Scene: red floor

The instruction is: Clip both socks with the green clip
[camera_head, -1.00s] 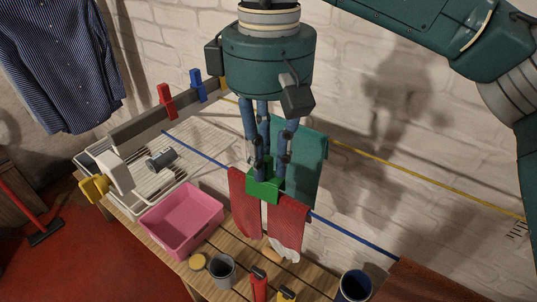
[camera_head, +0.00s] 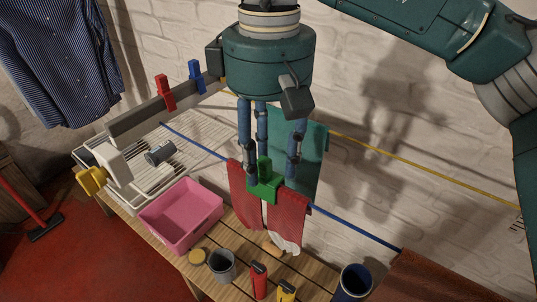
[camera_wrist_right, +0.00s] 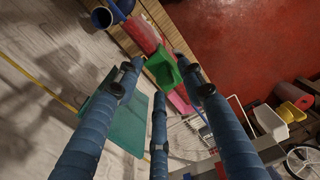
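Two red socks, the left one (camera_head: 243,203) and the right one (camera_head: 287,222), hang side by side on a blue line. The green clip (camera_head: 265,184) sits across their neighbouring top edges at the line; how deep it grips them is hidden. My right gripper (camera_head: 272,172) is above the clip, with its fingers spread apart around it. In the right wrist view, the clip (camera_wrist_right: 163,70) lies between the spread fingertips, apparently free of them. My left gripper is not in view.
A teal cloth (camera_head: 310,150) hangs on a yellow line behind the fingers. A pink tub (camera_head: 181,216), grey cup (camera_head: 222,265) and dark blue cup (camera_head: 354,284) stand below. Red (camera_head: 166,93) and blue (camera_head: 196,77) clips sit on a grey rail at left.

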